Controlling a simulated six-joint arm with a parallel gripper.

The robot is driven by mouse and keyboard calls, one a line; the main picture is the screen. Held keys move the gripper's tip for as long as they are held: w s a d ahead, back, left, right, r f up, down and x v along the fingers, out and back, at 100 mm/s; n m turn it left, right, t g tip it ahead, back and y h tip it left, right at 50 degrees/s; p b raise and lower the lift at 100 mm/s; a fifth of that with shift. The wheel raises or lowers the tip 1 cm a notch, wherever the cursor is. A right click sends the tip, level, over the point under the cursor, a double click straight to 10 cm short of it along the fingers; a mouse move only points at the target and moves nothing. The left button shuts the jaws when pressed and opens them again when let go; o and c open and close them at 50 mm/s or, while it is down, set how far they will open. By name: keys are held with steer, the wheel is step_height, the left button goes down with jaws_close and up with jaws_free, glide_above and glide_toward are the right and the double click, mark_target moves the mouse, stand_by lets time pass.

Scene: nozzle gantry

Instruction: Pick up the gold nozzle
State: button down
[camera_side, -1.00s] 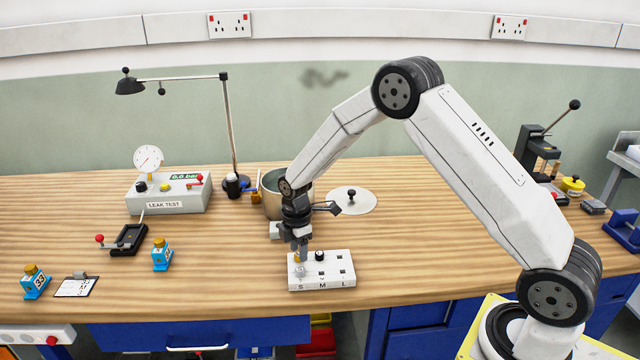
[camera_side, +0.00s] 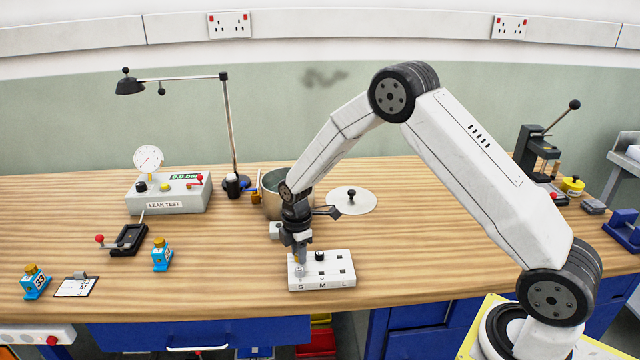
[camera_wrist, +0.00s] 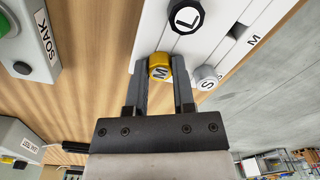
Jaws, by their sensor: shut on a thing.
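The gold nozzle (camera_wrist: 160,66), marked M on its cap, sits between the fingers of my gripper (camera_wrist: 162,80) in the wrist view. My gripper (camera_side: 300,256) is shut on it at the left part of the white nozzle rack (camera_side: 333,277); the rack also shows in the wrist view (camera_wrist: 226,22). The side view hides the gold nozzle behind the fingers. I cannot tell whether it is still seated in the rack. A silver nozzle (camera_wrist: 205,77) marked S and a black nozzle (camera_wrist: 187,17) marked L stand close beside it in the rack.
A metal pot (camera_side: 271,204) stands just behind my gripper, with a round lid (camera_side: 366,203) to its right. The bench right of the rack is clear.

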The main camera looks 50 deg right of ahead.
steer(key=shift+r, duration=0.1)
steer(key=shift+r, duration=0.35)
step_height(320, 180, up, 3)
steer(key=shift+s+f, duration=0.15)
steer(key=shift+f, duration=0.05)
steer(key=s+r, duration=0.9)
steer(key=s, duration=0.4)
steer(key=shift+s+a+r, duration=0.2)
steer(key=shift+s+a, duration=0.15)
steer(key=w+f, duration=0.5)
steer(key=w, duration=0.2)
steer(key=shift+d, duration=0.35)
